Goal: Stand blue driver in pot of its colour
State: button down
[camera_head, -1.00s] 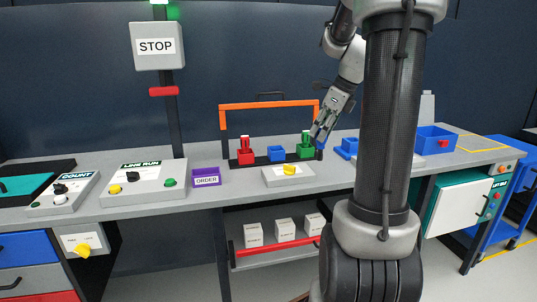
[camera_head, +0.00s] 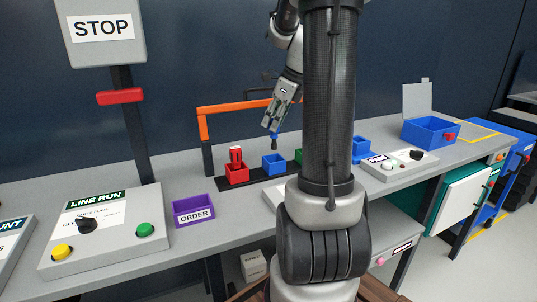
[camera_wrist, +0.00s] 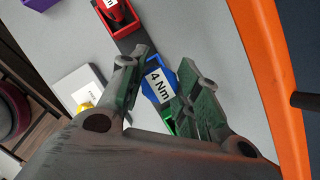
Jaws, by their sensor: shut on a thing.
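My gripper (camera_head: 271,127) is shut on the blue driver (camera_head: 274,143), which hangs below the fingers, roughly upright. In the head view the driver is just above the blue pot (camera_head: 273,167), with a small gap seeming to show between them. In the wrist view the driver (camera_wrist: 153,92), with a white "4 Nm" label, is between the fingers. The pot is largely hidden behind driver and fingers there.
The red pot (camera_head: 236,175) holding a red driver (camera_head: 236,154) is left of the blue pot. The green pot (camera_head: 298,156) is mostly hidden behind my arm. An orange frame (camera_head: 235,107) stands behind the pots. A purple order tray (camera_head: 193,211) is at left.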

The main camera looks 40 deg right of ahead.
aim_at(274, 141)
notch_tip(274, 141, down, 8)
jog(key=shift+s+r, duration=0.1)
jog(key=shift+r, duration=0.15)
jog(key=c, duration=1)
grip_release()
jog(key=shift+f, duration=0.15)
jog(key=shift+c, duration=0.2)
jog(key=v, duration=1.1)
jog(key=s+a+r+n+h, duration=0.1)
jog(key=s+a+r+n, duration=0.15)
jog(key=a+n, duration=0.4)
jog(key=s+a+r+n, duration=0.1)
jog(key=s+a+n, duration=0.3)
jog(key=a+n, duration=0.25)
jog(key=s+a+f+n, duration=0.1)
jog(key=s+n, duration=0.3)
jog(key=n, duration=0.4)
jog(key=s+a+f+n+h, duration=0.1)
jog(key=s+a+n, duration=0.3)
jog(key=n, duration=0.5)
jog(key=shift+s+a+f+t, duration=0.25)
jog(key=shift+s+f+t, duration=0.1)
jog(key=shift+f, duration=0.2)
